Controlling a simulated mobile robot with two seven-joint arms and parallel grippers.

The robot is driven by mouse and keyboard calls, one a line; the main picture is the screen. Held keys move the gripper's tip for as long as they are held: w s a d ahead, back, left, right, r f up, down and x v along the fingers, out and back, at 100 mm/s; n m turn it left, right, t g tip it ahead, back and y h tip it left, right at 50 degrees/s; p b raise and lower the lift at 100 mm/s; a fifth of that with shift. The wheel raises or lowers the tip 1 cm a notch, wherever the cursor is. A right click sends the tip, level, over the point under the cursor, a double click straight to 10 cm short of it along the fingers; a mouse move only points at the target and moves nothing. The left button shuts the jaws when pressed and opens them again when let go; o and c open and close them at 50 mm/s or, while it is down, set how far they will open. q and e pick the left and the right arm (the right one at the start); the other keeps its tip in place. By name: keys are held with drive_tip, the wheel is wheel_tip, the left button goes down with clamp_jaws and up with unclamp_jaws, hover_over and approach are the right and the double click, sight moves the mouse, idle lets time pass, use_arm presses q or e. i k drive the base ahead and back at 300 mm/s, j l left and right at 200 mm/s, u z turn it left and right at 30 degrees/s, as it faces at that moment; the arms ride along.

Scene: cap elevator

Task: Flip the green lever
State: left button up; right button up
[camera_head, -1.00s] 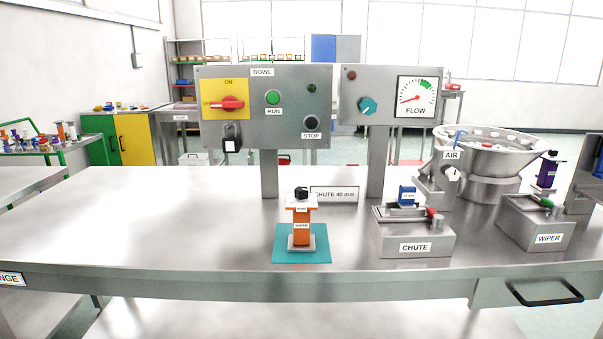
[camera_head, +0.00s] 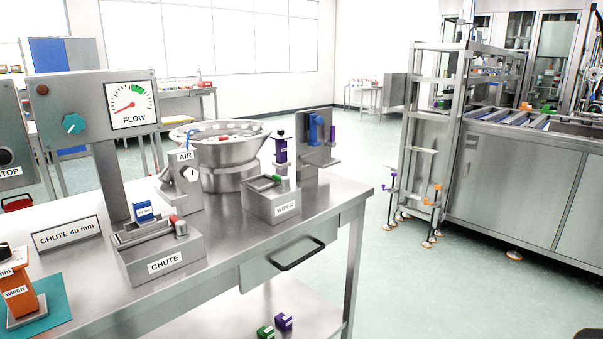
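The green lever (camera_head: 276,178) lies on top of the metal box labelled WIPER (camera_head: 272,202), near the right end of the steel workbench. A similar box labelled CHUTE (camera_head: 165,255), with a red-ended lever (camera_head: 174,219), stands to its left and nearer. Neither of my grippers shows in the head view.
The workbench (camera_head: 230,245) has a drawer with a black handle. The bowl feeder (camera_head: 222,160) and a purple part (camera_head: 281,150) stand behind the WIPER box. An orange part (camera_head: 18,297) stands on a teal mat at left. Open floor (camera_head: 430,285) lies to the right.

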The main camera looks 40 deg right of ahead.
sight(285, 181)
drive_tip(key=i+l+z, duration=0.15)
drive_tip(key=l+z, duration=0.25)
drive_tip(key=i+l+z, duration=0.2)
drive_tip(key=l+z, duration=0.2)
drive_tip(key=i+l+z, duration=0.1)
drive_tip(key=z, duration=0.2)
drive_tip(key=i+z, duration=0.3)
drive_tip(key=k, duration=0.1)
